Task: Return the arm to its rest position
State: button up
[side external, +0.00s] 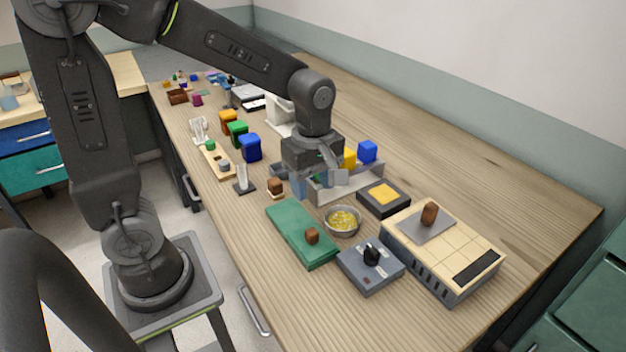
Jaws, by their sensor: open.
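My gripper (318,182) points down over the middle of the bench, its fingers open. It hangs in front of a grey open tray (345,188), and parts of the tray are hidden behind it. I cannot tell whether anything lies between the fingers or how high they are above the bench. My arm reaches from its stand at the left, over the bench, with the wrist bent downward.
A metal bowl with yellow contents (342,221), a green board (300,233), a grey device with a black knob (370,266) and a tiled box (443,250) stand in front. Blue, green and orange containers (250,148) stand left. The bench's far right is clear.

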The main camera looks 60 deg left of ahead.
jog(key=shift+r, duration=0.25)
jog(key=s+r+m+t, duration=0.5)
jog(key=s+r+m, duration=0.3)
jog(key=m, duration=1)
jog(key=shift+s+d+t, duration=0.2)
jog(key=shift+s+t, duration=0.1)
jog(key=shift+s, duration=0.8)
